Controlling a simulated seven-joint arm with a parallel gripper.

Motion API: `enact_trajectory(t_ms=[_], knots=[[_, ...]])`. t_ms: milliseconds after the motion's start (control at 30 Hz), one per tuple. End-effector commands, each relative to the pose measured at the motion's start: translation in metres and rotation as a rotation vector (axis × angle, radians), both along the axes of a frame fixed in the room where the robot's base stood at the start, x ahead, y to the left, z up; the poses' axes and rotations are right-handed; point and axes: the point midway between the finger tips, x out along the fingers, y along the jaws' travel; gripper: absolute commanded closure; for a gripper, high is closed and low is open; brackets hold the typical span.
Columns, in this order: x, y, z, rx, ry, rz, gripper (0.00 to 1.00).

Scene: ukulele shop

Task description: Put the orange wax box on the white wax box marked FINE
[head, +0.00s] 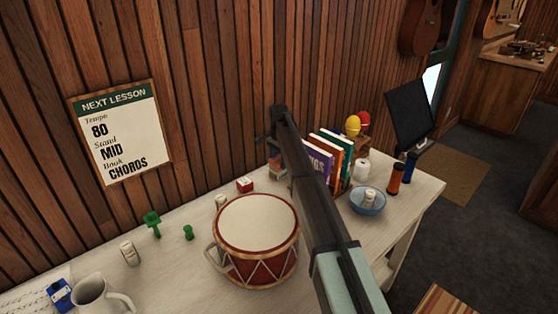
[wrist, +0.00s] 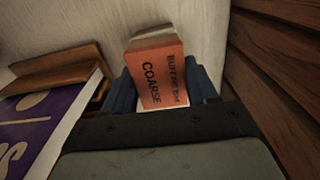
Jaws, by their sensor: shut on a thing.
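The orange wax box (wrist: 161,72), lettered COARSE, is between the two blue fingers of my gripper (wrist: 163,90) in the wrist view. My gripper is shut on it. A pale box-like edge (wrist: 136,42) shows just beyond the orange box; I see no lettering there, and I cannot tell whether the two touch. In the head view my arm reaches to the back of the table by the wall, and a small orange-pink box (head: 276,164) shows under its end. The word FINE is not readable in either view.
Upright books (head: 325,158) stand close right of my gripper; a purple one (wrist: 45,125) shows in the wrist view. A drum (head: 257,235) stands in front, and a small red-and-white box (head: 244,185) to the left. The wood wall (head: 215,90) is close behind.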

Motion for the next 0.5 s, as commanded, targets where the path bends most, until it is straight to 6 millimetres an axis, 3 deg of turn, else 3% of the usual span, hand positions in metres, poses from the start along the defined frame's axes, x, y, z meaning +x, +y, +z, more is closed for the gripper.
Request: enact_trajectory(t_ms=[100,133,400,500], knots=[[-0.0001,-0.0001,-0.0026,0.000,0.000,0.000,0.78],[-0.0001,-0.0001,-0.0031,0.000,0.000,0.000,0.42],[0.0000,0.0000,-0.0025,0.000,0.000,0.000,0.17],[0.0000,0.0000,-0.0025,0.000,0.000,0.000,0.17]])
